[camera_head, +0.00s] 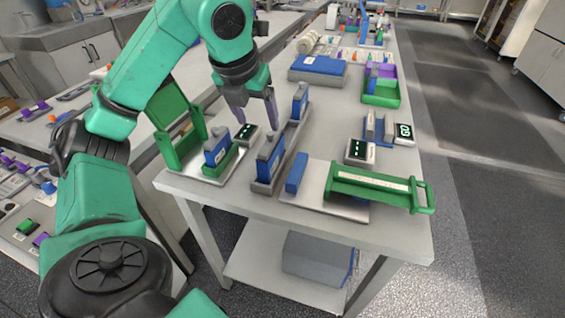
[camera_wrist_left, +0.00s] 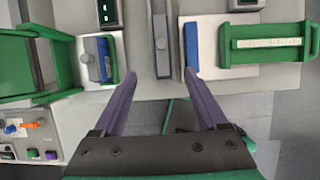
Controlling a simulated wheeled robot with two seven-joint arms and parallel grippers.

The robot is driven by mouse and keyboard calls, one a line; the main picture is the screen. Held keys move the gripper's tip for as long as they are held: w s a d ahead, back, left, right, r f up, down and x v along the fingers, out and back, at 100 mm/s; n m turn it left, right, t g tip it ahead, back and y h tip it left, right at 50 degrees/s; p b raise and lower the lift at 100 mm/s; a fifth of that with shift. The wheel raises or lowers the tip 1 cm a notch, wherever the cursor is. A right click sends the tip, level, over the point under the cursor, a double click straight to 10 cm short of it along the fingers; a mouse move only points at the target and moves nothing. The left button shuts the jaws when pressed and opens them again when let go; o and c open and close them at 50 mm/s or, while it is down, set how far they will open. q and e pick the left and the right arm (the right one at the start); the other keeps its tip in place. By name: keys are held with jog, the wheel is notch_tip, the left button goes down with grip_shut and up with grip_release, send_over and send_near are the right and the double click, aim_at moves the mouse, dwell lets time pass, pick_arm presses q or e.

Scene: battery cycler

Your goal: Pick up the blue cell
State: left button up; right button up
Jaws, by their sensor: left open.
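Several blue cell-like blocks are in view, and I cannot tell which one is the task's cell. One blue block with a grey top (camera_head: 217,147) stands upright in the left green fixture; it also shows in the left wrist view (camera_wrist_left: 97,60). Another (camera_head: 270,157) stands at the near end of a long grey rack, and one (camera_head: 300,101) stands at its far end. A plain blue block (camera_head: 297,173) stands at the left edge of the right plate. My left gripper (camera_head: 257,120) is open and empty, its purple fingers apart above the table around the rack. My right gripper is not in view.
An open green lid (camera_head: 174,105) rises at the left. A green-handled fixture (camera_head: 378,190) lies at the front right. Small displays (camera_head: 358,150) stand nearby. A blue-topped box (camera_head: 318,68) and a green-purple bin (camera_head: 381,92) are farther back. The table's front edge is close.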

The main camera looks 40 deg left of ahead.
pick_arm(q)
jog(key=b, duration=0.2)
send_over(271, 153)
jog(key=s, duration=0.2)
jog(key=f, duration=0.2)
jog(key=a+f, duration=0.1)
jog(key=f, duration=0.1)
jog(key=shift+f, duration=0.2)
jog(key=x, duration=1)
jog(key=shift+w+d+f+b, duration=0.15)
jog(key=shift+w+f+b, duration=0.1)
jog(key=shift+w+b, duration=0.15)
grip_shut()
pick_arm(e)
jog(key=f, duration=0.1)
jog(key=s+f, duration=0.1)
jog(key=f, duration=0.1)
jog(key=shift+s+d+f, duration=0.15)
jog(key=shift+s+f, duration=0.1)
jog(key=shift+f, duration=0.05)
pick_arm(q)
jog(key=shift+r, duration=0.1)
